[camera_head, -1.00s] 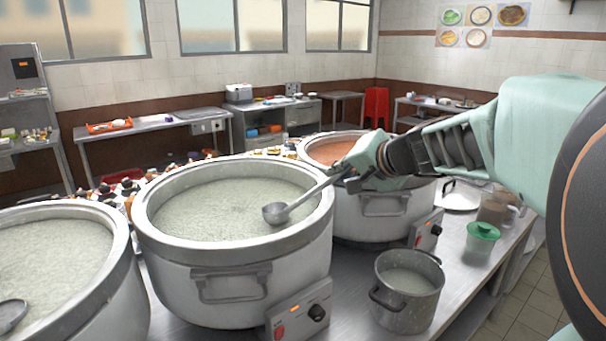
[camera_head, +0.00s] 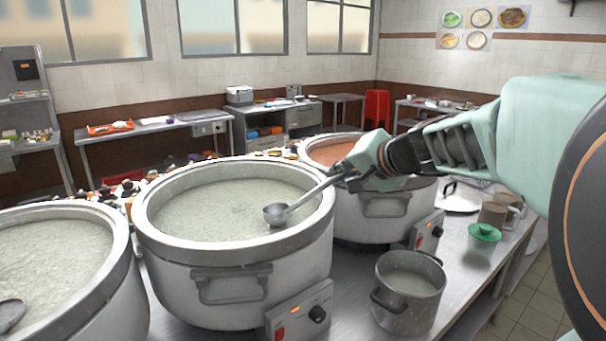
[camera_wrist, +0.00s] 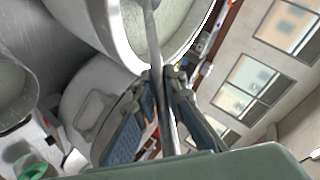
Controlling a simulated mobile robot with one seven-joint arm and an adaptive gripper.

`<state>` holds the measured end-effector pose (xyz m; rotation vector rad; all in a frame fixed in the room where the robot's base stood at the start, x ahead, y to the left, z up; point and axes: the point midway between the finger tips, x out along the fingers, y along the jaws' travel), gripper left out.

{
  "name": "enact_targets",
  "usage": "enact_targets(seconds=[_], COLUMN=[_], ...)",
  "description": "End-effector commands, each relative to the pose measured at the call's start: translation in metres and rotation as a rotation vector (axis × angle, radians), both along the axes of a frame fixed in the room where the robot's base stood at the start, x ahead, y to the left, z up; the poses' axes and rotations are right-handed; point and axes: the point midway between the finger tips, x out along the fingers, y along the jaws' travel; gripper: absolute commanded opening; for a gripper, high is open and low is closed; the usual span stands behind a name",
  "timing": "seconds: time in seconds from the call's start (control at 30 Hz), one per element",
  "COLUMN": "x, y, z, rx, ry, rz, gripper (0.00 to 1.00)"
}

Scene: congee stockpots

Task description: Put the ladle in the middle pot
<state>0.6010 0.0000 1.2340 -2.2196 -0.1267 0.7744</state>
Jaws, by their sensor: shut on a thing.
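My gripper (camera_head: 358,172) is shut on the handle of the metal ladle (camera_head: 304,200), above the right side of the middle pot. In the wrist view the ladle handle (camera_wrist: 153,40) runs between the fingers of my gripper (camera_wrist: 158,80). The ladle's bowl (camera_head: 276,214) is over the pale congee in the middle pot (camera_head: 232,282), inside the rim near its right part. I cannot tell whether the bowl touches the congee.
A left pot (camera_head: 120,275) of congee has its own ladle (camera_head: 11,313). A right pot (camera_head: 385,225) holds reddish food. A small grey pot (camera_head: 408,312), a green-lidded container (camera_head: 483,236) and brown mugs (camera_head: 493,214) stand on the right of the steel counter (camera_head: 352,322).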

Motion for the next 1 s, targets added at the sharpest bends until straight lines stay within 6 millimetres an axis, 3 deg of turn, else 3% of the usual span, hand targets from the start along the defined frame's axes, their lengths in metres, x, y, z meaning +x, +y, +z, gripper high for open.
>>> enact_targets(seconds=[0.4, 0.43, 0.6, 1.0], x=[0.0004, 0.0004, 0.0003, 0.0006], y=[0.0, 0.0, 0.0, 0.0002], z=[-0.0037, -0.0034, -0.003, 0.0046], rx=[0.0, 0.0, 0.0, -0.001], ry=[-0.001, -0.001, -0.001, -0.003], rz=[0.0, 0.0, 0.0, 0.001], gripper=[0.0, 0.11, 0.3, 0.31])
